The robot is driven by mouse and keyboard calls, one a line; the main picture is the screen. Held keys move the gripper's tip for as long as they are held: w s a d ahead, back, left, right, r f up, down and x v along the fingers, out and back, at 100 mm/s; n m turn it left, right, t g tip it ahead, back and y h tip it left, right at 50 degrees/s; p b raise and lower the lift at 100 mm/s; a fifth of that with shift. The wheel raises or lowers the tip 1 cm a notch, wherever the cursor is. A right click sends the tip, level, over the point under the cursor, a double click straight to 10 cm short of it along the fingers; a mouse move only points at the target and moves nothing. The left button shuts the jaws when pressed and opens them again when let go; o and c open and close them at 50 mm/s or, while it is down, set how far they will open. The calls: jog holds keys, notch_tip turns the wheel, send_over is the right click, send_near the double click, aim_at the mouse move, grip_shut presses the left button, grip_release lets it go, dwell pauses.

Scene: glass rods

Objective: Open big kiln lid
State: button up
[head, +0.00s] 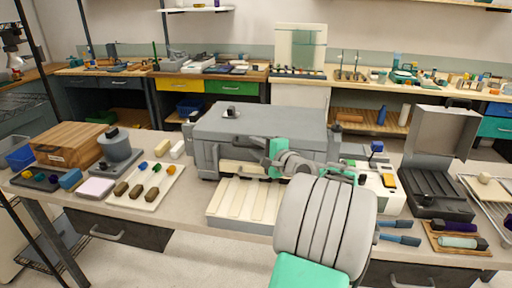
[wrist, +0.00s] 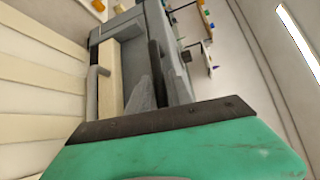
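The big kiln (head: 225,135) is a wide grey box in the middle of the bench in the head view. Its grey lid (head: 262,122) lies flat and closed on top. My gripper (head: 272,158) is at the kiln's front, right of its middle, close to the lid's front edge. My arm hides part of the front right side. In the wrist view, the kiln's grey front and a cream strip (wrist: 108,75) show close beside grey finger shapes (wrist: 160,85). A dark bar shows between these shapes. I cannot tell whether they touch the kiln or grip anything.
A cream slatted board (head: 245,202) lies in front of the kiln. A smaller grey kiln (head: 437,190) with a raised lid stands at right. A tray of coloured pieces (head: 145,187) and a wooden box (head: 70,143) are at left. A controller box (head: 375,180) is right of the kiln.

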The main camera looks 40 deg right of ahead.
grip_shut()
dwell(1.1)
